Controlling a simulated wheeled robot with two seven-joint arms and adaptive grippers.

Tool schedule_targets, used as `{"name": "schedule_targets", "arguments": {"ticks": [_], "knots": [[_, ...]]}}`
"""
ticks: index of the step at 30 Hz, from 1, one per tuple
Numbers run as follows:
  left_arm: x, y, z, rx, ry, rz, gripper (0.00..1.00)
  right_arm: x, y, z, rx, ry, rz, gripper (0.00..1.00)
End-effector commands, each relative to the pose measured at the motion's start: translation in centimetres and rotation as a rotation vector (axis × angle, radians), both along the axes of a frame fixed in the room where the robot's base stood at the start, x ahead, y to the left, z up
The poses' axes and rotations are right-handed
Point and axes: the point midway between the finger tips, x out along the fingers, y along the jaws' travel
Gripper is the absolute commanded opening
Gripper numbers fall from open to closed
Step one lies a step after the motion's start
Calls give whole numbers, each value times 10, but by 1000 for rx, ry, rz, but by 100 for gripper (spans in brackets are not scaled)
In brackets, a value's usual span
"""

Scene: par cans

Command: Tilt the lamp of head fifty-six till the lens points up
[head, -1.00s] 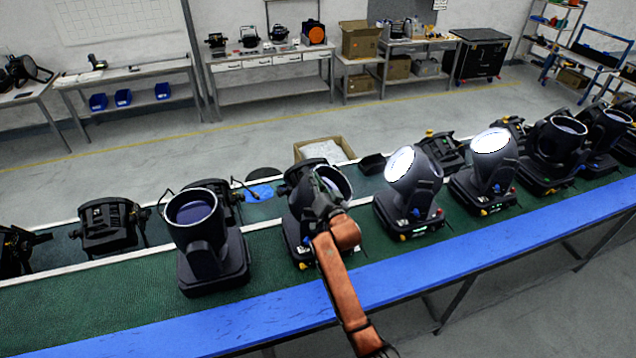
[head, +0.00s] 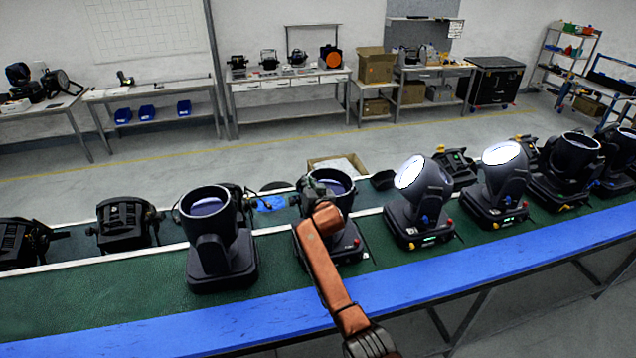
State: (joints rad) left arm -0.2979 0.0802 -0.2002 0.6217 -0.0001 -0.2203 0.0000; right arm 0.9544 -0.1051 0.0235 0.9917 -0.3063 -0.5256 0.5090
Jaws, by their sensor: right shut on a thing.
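A black moving head lamp (head: 343,197) stands on the green belt near the middle of the head view. Its round lens (head: 333,181) faces mostly up, and the rim looks close to level. My orange right arm reaches to it from below and covers part of its yoke and base. My right gripper (head: 311,192) is at the left side of the lamp and is shut on it; its fingertips are largely hidden. I cannot read any number on this head. My left gripper is not in view.
A dark head (head: 212,240) stands left of the held one. Two heads with bright lenses stand to the right, the nearer one (head: 422,200) tilted. A blue rail (head: 480,256) runs along the belt's front edge. A cardboard box (head: 337,162) sits behind the belt.

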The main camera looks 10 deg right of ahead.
Motion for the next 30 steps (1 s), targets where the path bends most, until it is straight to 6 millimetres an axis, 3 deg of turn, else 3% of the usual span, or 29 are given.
{"name": "schedule_targets", "arguments": {"ticks": [1,3,20,21,28,30], "knots": [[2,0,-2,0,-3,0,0,-1,11,-6,-9,10,12,0],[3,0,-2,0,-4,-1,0,-1,12,-9,-28,17,11,0],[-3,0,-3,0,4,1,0,0,6,-10,-61,27,-1,0],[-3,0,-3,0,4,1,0,0,6,-10,-61,27,-2,8],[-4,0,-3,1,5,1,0,0,3,-10,-63,27,-5,24],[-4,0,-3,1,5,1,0,0,2,-10,-64,26,-6,24]]}}
